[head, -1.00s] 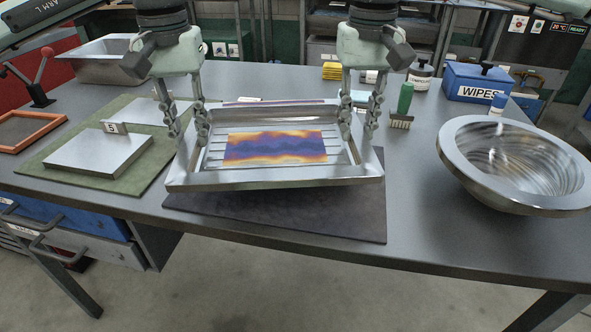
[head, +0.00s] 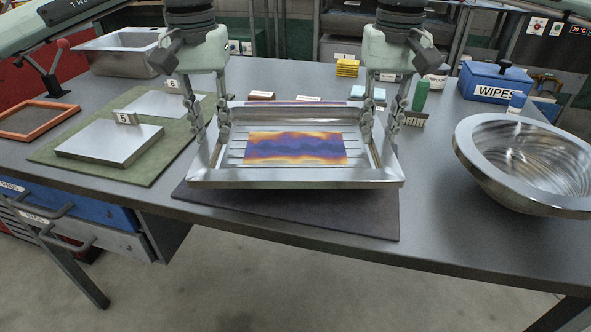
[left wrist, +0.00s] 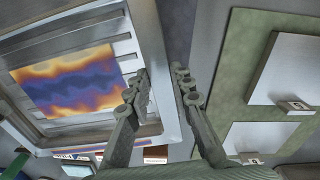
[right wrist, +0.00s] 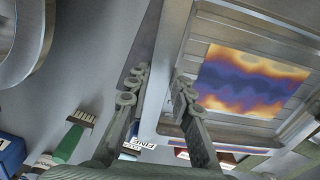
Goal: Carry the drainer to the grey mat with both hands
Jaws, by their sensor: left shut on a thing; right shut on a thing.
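The drainer (head: 295,183) is a shiny metal tray with a ribbed floor and a purple, orange and white patch inside. It is over the grey mat (head: 330,219), whose front and right parts show below it. I cannot tell for sure whether its underside touches the mat. My left gripper (head: 210,145) is shut on the drainer's left rim, and the rim shows between its fingers in the left wrist view (left wrist: 166,85). My right gripper (head: 377,145) is shut on the right rim, also seen in the right wrist view (right wrist: 160,85).
A green mat (head: 175,158) with metal plates (head: 112,143) and number tags is at left. A large metal bowl (head: 480,165) stands at right. A green-handled brush (head: 419,100) stands close behind my right gripper. A blue wipes box (head: 497,80) is at back right.

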